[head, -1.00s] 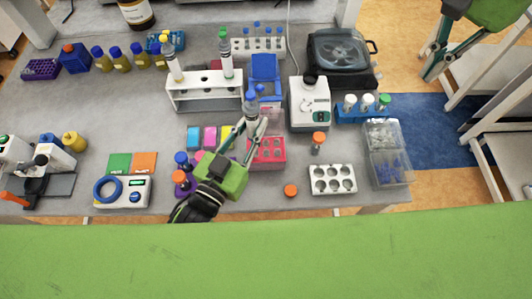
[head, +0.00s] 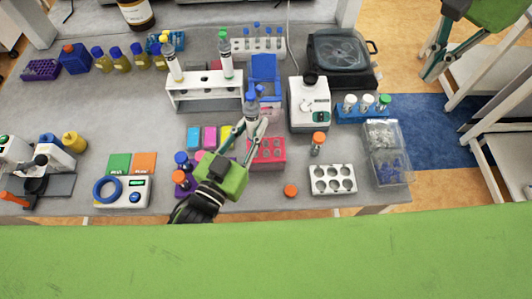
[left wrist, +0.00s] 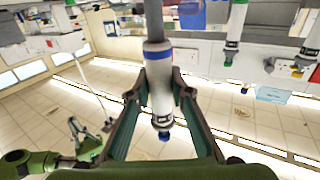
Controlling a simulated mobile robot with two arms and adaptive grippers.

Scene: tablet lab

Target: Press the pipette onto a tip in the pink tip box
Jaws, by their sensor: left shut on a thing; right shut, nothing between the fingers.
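The pink tip box (head: 274,151) stands on the bench in the middle of the head view, with several round openings on top. My left gripper (head: 245,128) is shut on a white pipette with a blue top (head: 251,106), held roughly upright at the box's far left edge. The fingers cover the pipette's lower end, so I cannot tell whether it touches a tip. In the left wrist view the pipette (left wrist: 159,75) with its blue band sits between both fingers of my left gripper (left wrist: 160,98). My right gripper (head: 432,70) is shut and empty at the upper right, away from the bench.
A white rack (head: 205,98) with two more pipettes stands behind left. A white device (head: 309,104) is right of the box, near an orange-capped vial (head: 318,140). A white six-well holder (head: 333,179) and small coloured boxes (head: 210,137) lie nearby.

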